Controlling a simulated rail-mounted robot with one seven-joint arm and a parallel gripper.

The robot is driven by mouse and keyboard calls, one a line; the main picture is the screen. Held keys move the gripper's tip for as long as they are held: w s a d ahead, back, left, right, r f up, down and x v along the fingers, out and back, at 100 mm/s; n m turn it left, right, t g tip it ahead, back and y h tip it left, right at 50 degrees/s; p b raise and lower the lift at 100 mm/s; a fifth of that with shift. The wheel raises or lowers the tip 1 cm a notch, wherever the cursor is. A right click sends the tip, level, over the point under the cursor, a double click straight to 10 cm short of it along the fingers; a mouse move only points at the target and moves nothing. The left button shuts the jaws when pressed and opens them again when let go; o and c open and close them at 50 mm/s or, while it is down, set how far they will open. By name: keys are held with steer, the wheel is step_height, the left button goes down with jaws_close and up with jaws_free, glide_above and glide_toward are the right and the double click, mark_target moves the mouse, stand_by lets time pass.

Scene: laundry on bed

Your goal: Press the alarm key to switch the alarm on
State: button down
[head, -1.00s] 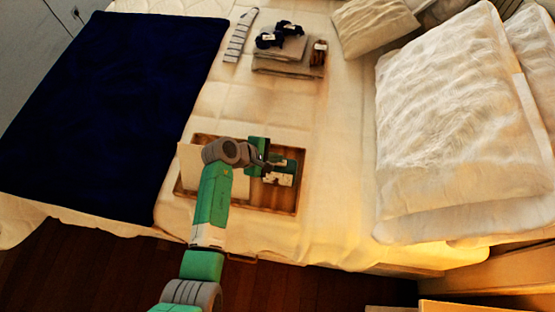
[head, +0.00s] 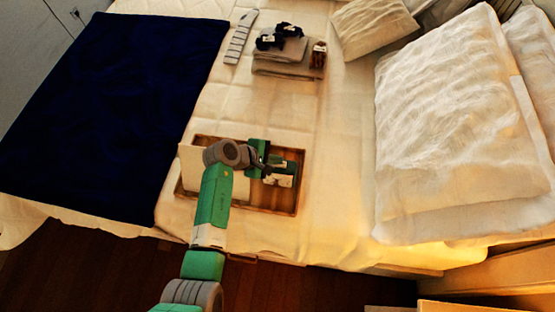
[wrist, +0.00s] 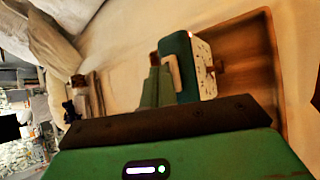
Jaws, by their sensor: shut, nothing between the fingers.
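A small alarm clock with a teal-green casing and a pale, speckled face (head: 284,174) sits in the wooden tray (head: 294,210) on the bed. In the wrist view the clock (wrist: 205,68) is just beyond my fingertips, toward the right. A small brown part shows at its far side; I cannot tell whether it is the alarm key. My gripper (head: 267,167) is at the clock's left side in the head view. In the wrist view its green fingers (wrist: 157,82) are shut and empty, close to the casing. I cannot tell whether they touch it.
A pale upright panel (head: 190,165) stands in the tray's left part. A dark blue blanket (head: 100,110) lies left and white pillows (head: 455,130) lie right. Folded cloths (head: 285,68) with dark items and a brown bottle (head: 318,55) are farther back. A striped strip (head: 240,38) lies near them.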

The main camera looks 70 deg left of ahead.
steer(key=shift+r, duration=0.1)
step_height(320, 180, up, 6)
steer(key=p, duration=0.6)
steer(key=shift+r+p, duration=0.15)
steer(key=shift+p, duration=0.2)
